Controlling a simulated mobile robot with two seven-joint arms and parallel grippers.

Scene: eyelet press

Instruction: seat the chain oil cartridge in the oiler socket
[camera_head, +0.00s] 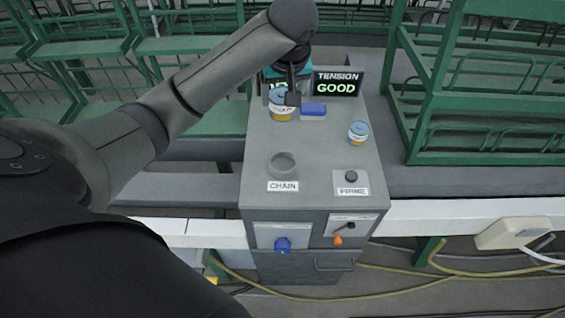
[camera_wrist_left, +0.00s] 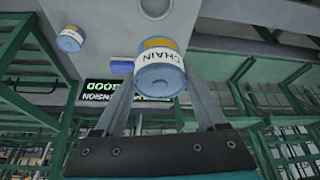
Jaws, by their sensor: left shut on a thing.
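The chain oil cartridge (camera_head: 281,113) is a white and yellow can with a blue top, at the back left of the grey cabinet top. My left gripper (camera_head: 291,98) is shut on it from above and partly covers it. In the left wrist view the cartridge (camera_wrist_left: 160,66) sits between the fingers, its label reading CHAIN. I cannot tell whether it touches the cabinet. The oiler socket (camera_head: 284,164) is a round grey cup behind the CHAIN label, apart from the cartridge and nearer the front. It shows at the wrist view's top edge (camera_wrist_left: 155,8). My right gripper is not in view.
A second blue-topped can (camera_head: 358,132) stands at the right of the cabinet top. A blue block (camera_head: 313,110) lies beside the cartridge. A display (camera_head: 337,84) reads TENSION GOOD. A PRIME button (camera_head: 351,177) is at front right. The middle of the top is clear.

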